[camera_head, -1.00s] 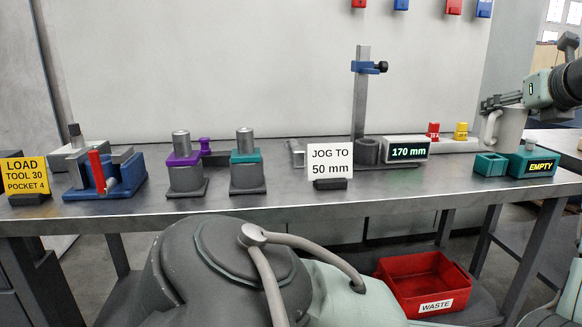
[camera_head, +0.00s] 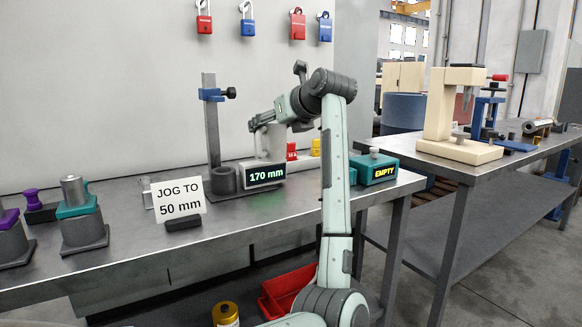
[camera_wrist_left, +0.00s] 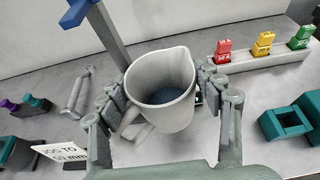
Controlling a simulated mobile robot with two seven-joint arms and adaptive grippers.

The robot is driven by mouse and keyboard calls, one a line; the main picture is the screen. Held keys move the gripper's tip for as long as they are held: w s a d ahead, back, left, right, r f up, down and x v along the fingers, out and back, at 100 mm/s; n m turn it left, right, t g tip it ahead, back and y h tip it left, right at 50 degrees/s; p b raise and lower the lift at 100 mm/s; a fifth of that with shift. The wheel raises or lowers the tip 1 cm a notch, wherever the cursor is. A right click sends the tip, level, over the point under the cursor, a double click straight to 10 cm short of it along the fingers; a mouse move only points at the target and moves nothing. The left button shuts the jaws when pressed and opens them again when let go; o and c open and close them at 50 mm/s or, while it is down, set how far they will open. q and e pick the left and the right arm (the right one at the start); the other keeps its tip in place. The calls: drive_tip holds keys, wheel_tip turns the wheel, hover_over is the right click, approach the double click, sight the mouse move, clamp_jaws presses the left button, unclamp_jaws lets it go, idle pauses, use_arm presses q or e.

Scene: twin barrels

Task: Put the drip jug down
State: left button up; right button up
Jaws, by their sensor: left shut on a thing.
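The drip jug (camera_head: 271,143) is a pale grey cup with a spout and a handle. My left gripper (camera_head: 262,122) is shut on it. In the left wrist view the jug (camera_wrist_left: 160,88) sits between the two fingers (camera_wrist_left: 165,95), its mouth toward the camera and something dark inside. My right gripper is not in view.
The height gauge post (camera_head: 211,130) stands left of the jug. Red and yellow tags in a rack (camera_wrist_left: 265,60) and the teal EMPTY box (camera_head: 375,169) are to the right. The JOG TO 50 mm sign (camera_head: 179,200) stands in front. A red waste bin (camera_head: 285,292) is below.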

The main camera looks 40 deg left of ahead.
use_arm(q)
drive_tip(key=w+d+f, duration=0.2)
drive_tip(key=f, duration=0.1)
drive_tip(key=w+d+f, duration=0.2)
drive_tip(key=f, duration=0.1)
drive_tip(key=w+d+f+p, duration=0.1)
drive_tip(key=w+d+f, duration=0.1)
drive_tip(key=f, duration=0.1)
drive_tip(key=shift+w+d+f, duration=0.1)
drive_tip(key=shift+w+d, duration=0.05)
drive_tip(key=shift+d, duration=0.25)
drive_tip(key=shift+f, duration=0.2)
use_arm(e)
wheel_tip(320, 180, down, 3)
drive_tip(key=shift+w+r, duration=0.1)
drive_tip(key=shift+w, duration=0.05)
use_arm(q)
drive_tip(key=shift+f, duration=0.15)
drive_tip(key=o, duration=1.2)
drive_tip(key=shift+o, duration=0.2)
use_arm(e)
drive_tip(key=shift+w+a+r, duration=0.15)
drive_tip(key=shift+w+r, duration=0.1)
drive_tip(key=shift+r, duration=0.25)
